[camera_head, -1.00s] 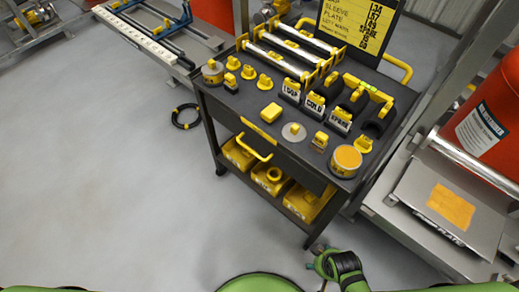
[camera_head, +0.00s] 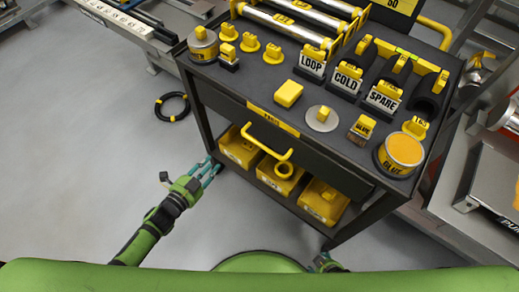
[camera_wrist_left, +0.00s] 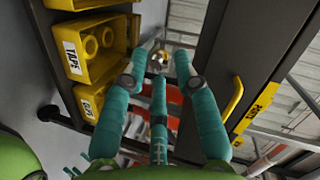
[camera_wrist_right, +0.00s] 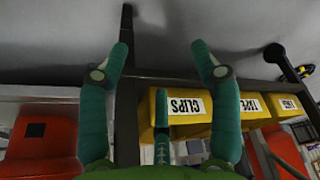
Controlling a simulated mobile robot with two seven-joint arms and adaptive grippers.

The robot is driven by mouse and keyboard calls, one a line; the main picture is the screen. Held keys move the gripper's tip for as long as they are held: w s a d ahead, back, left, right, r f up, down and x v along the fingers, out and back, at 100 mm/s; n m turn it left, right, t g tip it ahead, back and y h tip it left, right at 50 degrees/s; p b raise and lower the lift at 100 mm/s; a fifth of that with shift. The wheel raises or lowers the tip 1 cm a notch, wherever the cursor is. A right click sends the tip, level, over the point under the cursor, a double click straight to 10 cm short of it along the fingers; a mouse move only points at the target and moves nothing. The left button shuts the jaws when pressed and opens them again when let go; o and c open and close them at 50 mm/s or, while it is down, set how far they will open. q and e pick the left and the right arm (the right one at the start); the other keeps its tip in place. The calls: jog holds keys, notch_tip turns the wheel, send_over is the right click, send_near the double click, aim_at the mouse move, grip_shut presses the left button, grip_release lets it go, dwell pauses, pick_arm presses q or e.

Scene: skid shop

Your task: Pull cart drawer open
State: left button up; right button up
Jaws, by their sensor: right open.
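The dark cart (camera_head: 208,112) stands ahead of me. Its drawer (camera_head: 330,160) looks shut, with a yellow handle (camera_head: 265,146) on the front below a yellow label. My left gripper (camera_head: 211,168) is open and empty, low beside the cart's front left leg, left of and below the handle. In the left wrist view its fingers (camera_wrist_left: 160,62) are apart, with the handle (camera_wrist_left: 234,98) to their right, not between them. My right gripper (camera_head: 325,262) is mostly hidden at the cart's front right leg. The right wrist view shows its fingers (camera_wrist_right: 158,62) open, near the lower bins.
Yellow bins (camera_head: 327,202) sit on the lower shelf, one marked CLIPS (camera_wrist_right: 188,107). The cart top holds rollers, LOOP, COLD and SPARE signs, and a yellow-topped tin (camera_head: 404,152). A black cable ring (camera_head: 172,106) lies on the otherwise clear floor at left.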

pick_arm(q)
jog(key=w+d+r+m+h+b, duration=0.1)
jog(key=d+r+m+h+b, duration=0.4)
jog(key=d+m+h, duration=0.15)
jog(key=m+g+h+b, duration=0.3)
jog(key=m+h, duration=0.1)
jog(key=m, duration=0.3)
send_near(261, 145)
jog(key=f+x, duration=0.1)
jog(key=x, duration=0.2)
jog(key=p+x, duration=0.1)
jog(key=x, duration=0.6)
jog(key=shift+d, duration=0.1)
pick_arm(e)
jog(key=w+f+t, duration=0.1)
jog(key=w+f, duration=0.5)
jog(key=f, duration=0.1)
jog(key=shift+w+a+t, duration=0.3)
jog(key=shift+w+t, duration=0.1)
pick_arm(q)
grip_shut()
